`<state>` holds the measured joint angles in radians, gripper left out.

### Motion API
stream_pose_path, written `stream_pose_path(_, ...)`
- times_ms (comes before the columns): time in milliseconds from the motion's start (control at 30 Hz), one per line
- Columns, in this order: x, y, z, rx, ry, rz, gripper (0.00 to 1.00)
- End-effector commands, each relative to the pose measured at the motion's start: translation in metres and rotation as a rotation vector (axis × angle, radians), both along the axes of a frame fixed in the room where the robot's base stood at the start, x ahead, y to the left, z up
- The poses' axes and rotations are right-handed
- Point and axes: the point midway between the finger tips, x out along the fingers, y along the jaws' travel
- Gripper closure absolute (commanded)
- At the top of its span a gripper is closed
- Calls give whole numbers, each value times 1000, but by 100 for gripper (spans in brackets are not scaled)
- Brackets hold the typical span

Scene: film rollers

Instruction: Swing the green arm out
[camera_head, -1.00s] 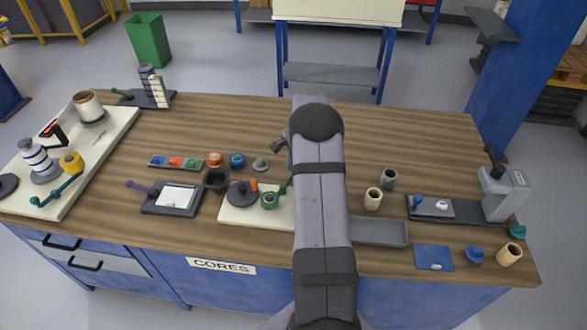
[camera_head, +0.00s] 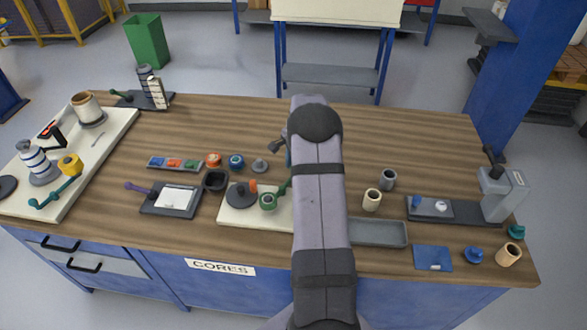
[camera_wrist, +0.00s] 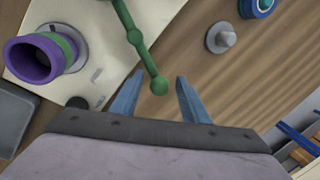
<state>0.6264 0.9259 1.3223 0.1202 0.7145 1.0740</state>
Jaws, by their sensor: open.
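The green arm (camera_wrist: 143,54) is a thin rod with a bead along it and a ball at its near end. It comes down from the top edge of the wrist view. In the head view a short piece of it (camera_head: 285,187) shows beside a green-ringed part (camera_head: 268,201) on a cream plate (camera_head: 228,217). My arm hides what lies to the right. My gripper (camera_wrist: 160,77) is open, its two blue fingers apart. The ball appears between the fingertips in the wrist view. I cannot tell whether either finger touches it.
A purple roller with a green band (camera_wrist: 42,57) stands left of the green arm in the wrist view. A grey cone (camera_wrist: 221,37) and a blue round part (camera_wrist: 258,5) lie at upper right. A grey tray (camera_head: 378,233) is right of my arm. The table's back is mostly clear.

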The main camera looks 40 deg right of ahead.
Motion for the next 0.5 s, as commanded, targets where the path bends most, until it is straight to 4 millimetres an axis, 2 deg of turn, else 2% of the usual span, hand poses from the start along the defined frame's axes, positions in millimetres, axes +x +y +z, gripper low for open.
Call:
stream_pose_path(167, -2, 0, 8, 0, 1, 1, 59)
stream_pose_path(500, -9, 2, 50, -3, -3, 0, 59)
